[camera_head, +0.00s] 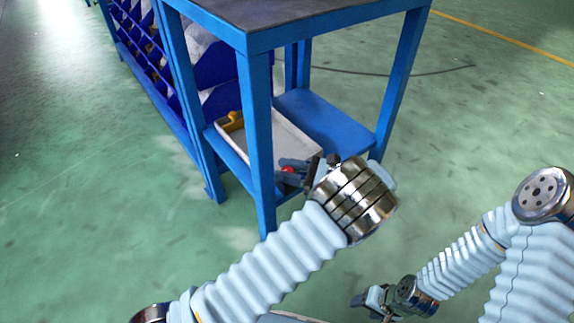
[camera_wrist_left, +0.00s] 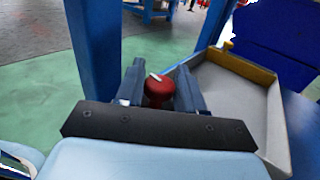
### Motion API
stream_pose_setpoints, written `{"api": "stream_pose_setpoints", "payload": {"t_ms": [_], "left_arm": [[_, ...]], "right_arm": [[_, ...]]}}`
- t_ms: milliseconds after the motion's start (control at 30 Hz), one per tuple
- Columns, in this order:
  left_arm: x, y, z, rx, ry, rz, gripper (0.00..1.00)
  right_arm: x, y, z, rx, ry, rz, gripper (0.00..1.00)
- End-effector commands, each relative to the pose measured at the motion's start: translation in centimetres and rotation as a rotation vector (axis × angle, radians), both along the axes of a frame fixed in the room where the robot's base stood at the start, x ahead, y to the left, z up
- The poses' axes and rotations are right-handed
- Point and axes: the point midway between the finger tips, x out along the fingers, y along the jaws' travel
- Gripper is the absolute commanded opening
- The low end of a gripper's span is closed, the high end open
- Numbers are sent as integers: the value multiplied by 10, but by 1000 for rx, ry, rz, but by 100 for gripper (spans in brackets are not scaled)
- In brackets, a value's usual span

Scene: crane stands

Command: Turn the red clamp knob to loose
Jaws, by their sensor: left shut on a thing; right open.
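The red clamp knob (camera_wrist_left: 159,90) sits between the two fingers of my left gripper (camera_wrist_left: 160,88) in the left wrist view. A pale mark shows on its top. My left gripper is shut on the knob. In the head view the knob (camera_head: 289,169) is a small red spot between the fingers of my left gripper (camera_head: 292,170), beside the blue stand's front leg. What the knob is mounted on is hidden. My right gripper (camera_head: 362,298) is open and low at the bottom right, over the floor, apart from the stand.
A blue stand (camera_head: 258,135) with a dark top rises close to my left arm. A grey tray (camera_head: 300,143) with a yellow edge lies on its lower shelf, near the left gripper. Blue bins (camera_head: 150,50) stand at the upper left. Green floor is clear at right.

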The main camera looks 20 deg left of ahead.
Motion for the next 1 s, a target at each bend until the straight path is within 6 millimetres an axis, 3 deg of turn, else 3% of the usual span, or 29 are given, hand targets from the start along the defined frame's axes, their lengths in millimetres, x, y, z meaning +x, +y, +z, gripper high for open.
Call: {"api": "stream_pose_setpoints", "payload": {"t_ms": [333, 867, 900, 1000], "left_arm": [[0, 0, 0, 0, 1, 141, 7], [0, 0, -1, 0, 1, 165, 7], [0, 0, -1, 0, 0, 165, 42], [0, 0, 0, 1, 0, 165, 57]], "right_arm": [[0, -1, 5, -1, -1, -2, 57], [0, -1, 5, -2, -1, -2, 57], [0, -1, 5, -2, -1, -2, 57], [0, -1, 5, -2, -1, -2, 57]]}}
